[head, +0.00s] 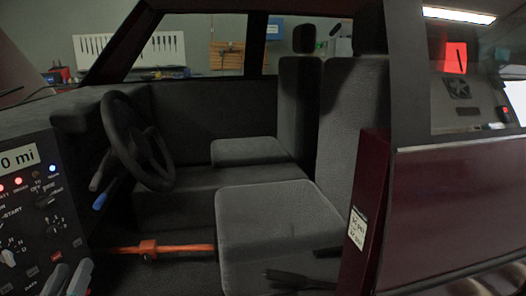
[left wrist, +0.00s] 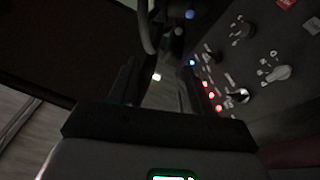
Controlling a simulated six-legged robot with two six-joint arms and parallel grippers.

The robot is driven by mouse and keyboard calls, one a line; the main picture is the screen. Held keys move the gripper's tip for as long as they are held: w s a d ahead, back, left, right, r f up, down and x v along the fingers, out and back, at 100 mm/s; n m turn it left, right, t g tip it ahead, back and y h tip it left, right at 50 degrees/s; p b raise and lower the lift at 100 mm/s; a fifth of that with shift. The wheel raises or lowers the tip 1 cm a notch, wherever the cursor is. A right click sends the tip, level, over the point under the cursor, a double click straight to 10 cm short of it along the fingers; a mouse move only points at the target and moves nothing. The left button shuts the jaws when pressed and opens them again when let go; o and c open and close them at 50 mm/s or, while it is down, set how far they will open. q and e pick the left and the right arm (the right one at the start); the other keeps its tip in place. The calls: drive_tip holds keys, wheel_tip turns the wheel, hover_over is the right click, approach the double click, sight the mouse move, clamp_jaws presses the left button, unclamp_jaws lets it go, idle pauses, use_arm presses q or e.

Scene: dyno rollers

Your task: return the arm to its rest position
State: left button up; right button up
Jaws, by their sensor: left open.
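In the left wrist view my left gripper (left wrist: 157,70) has its two dark fingers spread apart, with nothing visible between them. It is open and beside the control panel (left wrist: 255,70), whose lit indicators lie just right of the fingers. The picture is dark, so I cannot tell the exact gap to the panel. In the head view I cannot clearly make out the left gripper. The same panel shows there at the left edge (head: 40,215). My right gripper is not recognisable in either view.
The steering wheel (head: 135,140) stands beyond the panel, with a blue-tipped stalk (head: 100,198) below it. An orange bar (head: 165,248) runs to the front seat (head: 270,225). Two grey lever-like pieces (head: 80,277) rise by the panel. A maroon door pillar (head: 365,210) stands at right.

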use_arm(q)
drive_tip(key=w+d+f+m+g+h, duration=0.1)
drive_tip(key=w+d+f+g+h, duration=0.15)
drive_tip(key=d+f, duration=0.75)
drive_tip(key=w+d+f+g+h, duration=0.2)
drive_tip(key=d+f+g+h, duration=0.35)
drive_tip(key=f, duration=0.85)
drive_tip(key=s+d+f+m+g, duration=0.1)
drive_tip(key=s+d+f+g, duration=0.3)
drive_tip(key=d+f, duration=0.5)
drive_tip(key=s+d+f+m+g, duration=0.1)
drive_tip(key=s+d+f+g, duration=0.1)
drive_tip(key=s+f+g, duration=0.45)
drive_tip(key=s+d+f+g, duration=0.15)
drive_tip(key=s+f, duration=0.25)
drive_tip(key=s, duration=0.6)
wheel_tip(320, 180, up, 27)
drive_tip(key=p, duration=2.7)
drive_tip(key=shift+d+m+h, duration=0.25)
drive_tip(key=shift+m+h, duration=0.05)
